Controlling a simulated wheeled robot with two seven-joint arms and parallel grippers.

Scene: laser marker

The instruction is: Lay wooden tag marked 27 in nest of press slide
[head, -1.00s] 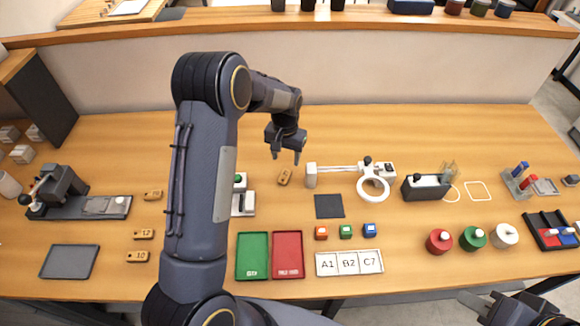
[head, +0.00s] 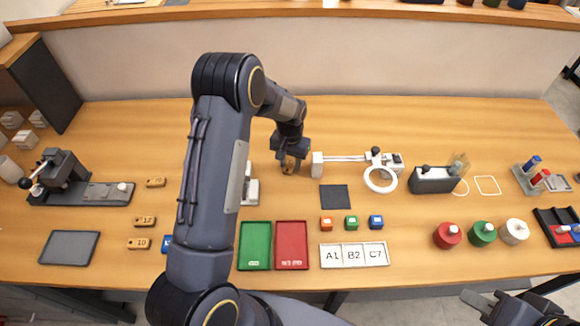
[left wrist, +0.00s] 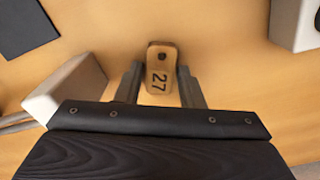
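In the head view the tag (head: 288,169) is partly covered by my left gripper (head: 291,165). In the left wrist view the fingers of my left gripper (left wrist: 160,88) are open on both sides of the tag, with a gap at each side. The press (head: 62,170) stands at the far left, with its lever and a grey slide (head: 97,192) running right from it. My right gripper (head: 486,301) is at the bottom right, empty, fingers apart.
Other wooden tags, 12 (head: 145,221), 10 (head: 138,244) and one more (head: 155,182), lie right of the press. A grey tray (head: 69,247) is in front of it. A magnifier lamp (head: 380,180) stands close right of my left gripper. My left arm hides part of the table.

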